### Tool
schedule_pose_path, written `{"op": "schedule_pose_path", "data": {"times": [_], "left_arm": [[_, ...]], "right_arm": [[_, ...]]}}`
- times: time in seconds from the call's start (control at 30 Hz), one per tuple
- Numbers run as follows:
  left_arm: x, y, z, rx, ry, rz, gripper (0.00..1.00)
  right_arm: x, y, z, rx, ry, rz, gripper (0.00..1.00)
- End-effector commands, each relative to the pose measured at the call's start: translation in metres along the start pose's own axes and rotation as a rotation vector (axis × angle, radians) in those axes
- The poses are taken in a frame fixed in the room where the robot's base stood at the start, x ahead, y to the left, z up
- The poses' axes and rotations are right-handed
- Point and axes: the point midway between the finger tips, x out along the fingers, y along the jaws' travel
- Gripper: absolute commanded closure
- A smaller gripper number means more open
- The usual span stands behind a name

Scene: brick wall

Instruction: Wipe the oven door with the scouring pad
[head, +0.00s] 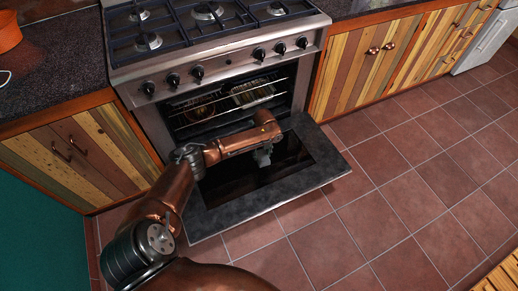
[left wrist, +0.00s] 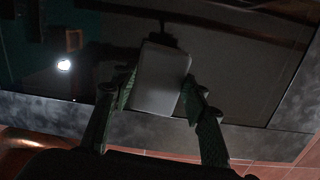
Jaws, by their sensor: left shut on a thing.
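The oven door (head: 330,172) is swung open and lies flat in front of the oven, a grey frame around dark glass. My left gripper (head: 263,152) is over the glass, reaching in from the left. In the left wrist view my left gripper (left wrist: 158,92) is shut on a pale grey scouring pad (left wrist: 160,78), held between its two green-ribbed fingers. The dark glass of the oven door (left wrist: 240,60) lies behind the pad, but I cannot tell whether they touch. In the head view the pad is a small grey shape under the gripper. My right gripper is not in view.
The stove (head: 215,50) has knobs along its front, above the open oven cavity with racks. Wooden cabinets (head: 75,155) flank it at left and right. An orange pot (head: 8,32) stands on the left counter.

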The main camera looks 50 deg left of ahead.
Motion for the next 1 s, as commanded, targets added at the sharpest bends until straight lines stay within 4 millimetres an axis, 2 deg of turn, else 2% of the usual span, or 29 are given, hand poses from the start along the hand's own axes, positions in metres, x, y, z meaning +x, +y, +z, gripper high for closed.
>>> {"op": "schedule_pose_path", "data": {"times": [0.33, 0.8, 0.9, 1.0], "left_arm": [[-0.014, 0.003, 0.002, -0.003, -0.001, 0.0, 0.78], [-0.015, 0.003, 0.002, -0.005, 0.0, 0.0, 0.78], [-0.021, -0.003, -0.002, -0.029, 0.0, -0.001, 0.78], [-0.037, -0.017, -0.013, -0.102, 0.001, -0.003, 0.78]], "right_arm": [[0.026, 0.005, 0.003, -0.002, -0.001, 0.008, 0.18], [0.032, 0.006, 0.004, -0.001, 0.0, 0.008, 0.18], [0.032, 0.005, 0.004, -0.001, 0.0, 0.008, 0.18], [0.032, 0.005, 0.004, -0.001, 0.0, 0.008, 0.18]]}}
